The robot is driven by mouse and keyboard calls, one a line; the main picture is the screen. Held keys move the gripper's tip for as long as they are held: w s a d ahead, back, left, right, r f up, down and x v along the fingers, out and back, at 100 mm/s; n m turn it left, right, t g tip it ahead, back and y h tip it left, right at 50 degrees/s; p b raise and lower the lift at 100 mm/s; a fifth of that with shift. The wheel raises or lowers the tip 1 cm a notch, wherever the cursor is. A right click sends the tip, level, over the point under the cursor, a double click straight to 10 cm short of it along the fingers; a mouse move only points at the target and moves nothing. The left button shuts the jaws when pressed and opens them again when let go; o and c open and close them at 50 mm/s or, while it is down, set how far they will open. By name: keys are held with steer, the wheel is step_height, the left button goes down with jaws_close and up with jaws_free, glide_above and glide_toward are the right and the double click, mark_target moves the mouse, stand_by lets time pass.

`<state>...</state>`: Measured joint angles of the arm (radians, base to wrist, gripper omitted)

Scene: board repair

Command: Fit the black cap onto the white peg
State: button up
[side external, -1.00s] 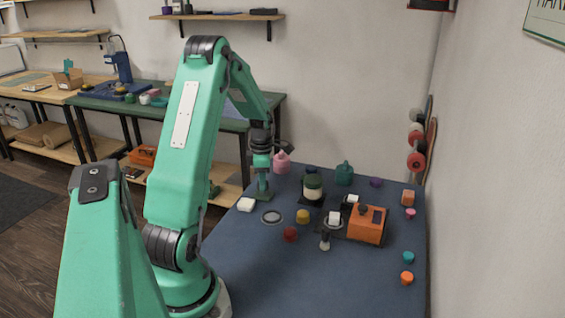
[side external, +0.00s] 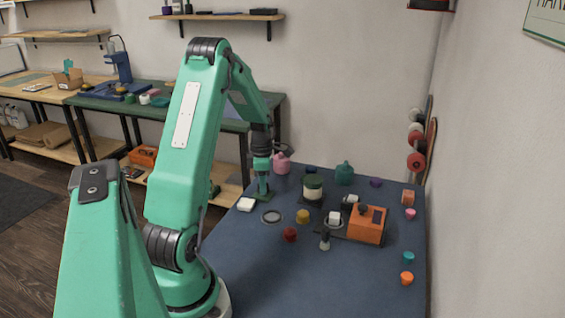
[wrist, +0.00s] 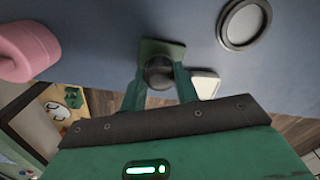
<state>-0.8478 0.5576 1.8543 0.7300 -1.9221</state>
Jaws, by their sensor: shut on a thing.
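My gripper (side external: 262,186) points down at the back left of the blue table. In the wrist view my gripper (wrist: 160,82) has its two green fingers shut on the round black cap (wrist: 159,71). The cap is over a dark green square plate (wrist: 161,47), which also shows below the fingers in the side view (side external: 266,198). I cannot make out the white peg for certain; anything under the cap is hidden. Whether the cap touches something below it cannot be told.
A white block (side external: 246,204) lies close beside the plate. A grey ring (side external: 271,217) lies in front, and a pink jar (side external: 281,164) stands behind. A green-lidded jar (side external: 313,188), yellow piece (side external: 303,216) and orange box (side external: 367,223) are to the right.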

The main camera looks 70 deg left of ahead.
steer(key=shift+f, duration=0.1)
steer(key=o, duration=0.7)
steer(key=shift+c, duration=0.2)
step_height(320, 180, up, 11)
stand_by(1.2)
steer(key=shift+d, duration=0.1)
stand_by(0.4)
